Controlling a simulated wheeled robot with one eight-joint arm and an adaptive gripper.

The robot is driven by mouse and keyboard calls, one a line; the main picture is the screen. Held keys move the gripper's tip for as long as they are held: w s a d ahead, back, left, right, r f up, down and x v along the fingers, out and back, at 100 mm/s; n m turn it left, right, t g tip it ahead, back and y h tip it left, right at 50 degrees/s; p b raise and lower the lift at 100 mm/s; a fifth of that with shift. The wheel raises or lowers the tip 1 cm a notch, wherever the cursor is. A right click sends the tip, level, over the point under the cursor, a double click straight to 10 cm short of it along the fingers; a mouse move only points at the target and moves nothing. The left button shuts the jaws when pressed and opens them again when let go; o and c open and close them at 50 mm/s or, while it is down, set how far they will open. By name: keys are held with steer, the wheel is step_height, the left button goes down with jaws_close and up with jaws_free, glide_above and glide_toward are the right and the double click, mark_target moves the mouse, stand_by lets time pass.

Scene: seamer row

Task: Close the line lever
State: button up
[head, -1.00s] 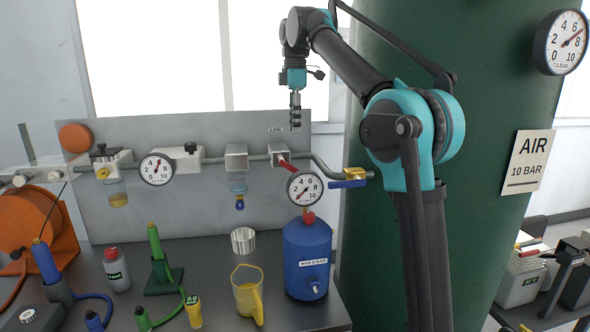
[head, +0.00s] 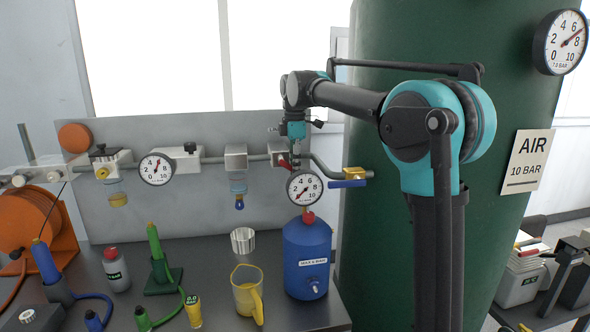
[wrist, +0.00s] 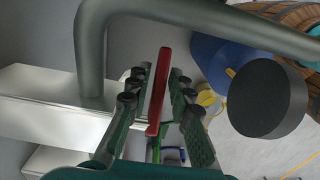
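A red lever (head: 284,163) sits on the rightmost silver block (head: 277,150) of the pipe line on the back panel. It is partly hidden behind my gripper in the head view. In the wrist view the red lever (wrist: 159,92) runs lengthwise between the two fingers. My gripper (head: 296,160) points down at the lever, and its fingers also show in the wrist view (wrist: 158,105). The fingers stand apart, one on each side of the lever, with gaps visible. A blue lever (head: 347,184) is on the brass valve (head: 354,173) farther right.
The grey pipe (wrist: 91,50) bends close by my gripper. A round dark gauge body (wrist: 268,98) stands to its right in the wrist view. In the head view a gauge (head: 305,187) tops the blue tank (head: 307,245) below. A yellow jug (head: 246,290) is on the bench.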

steer(key=shift+c, duration=0.3)
jaws_close()
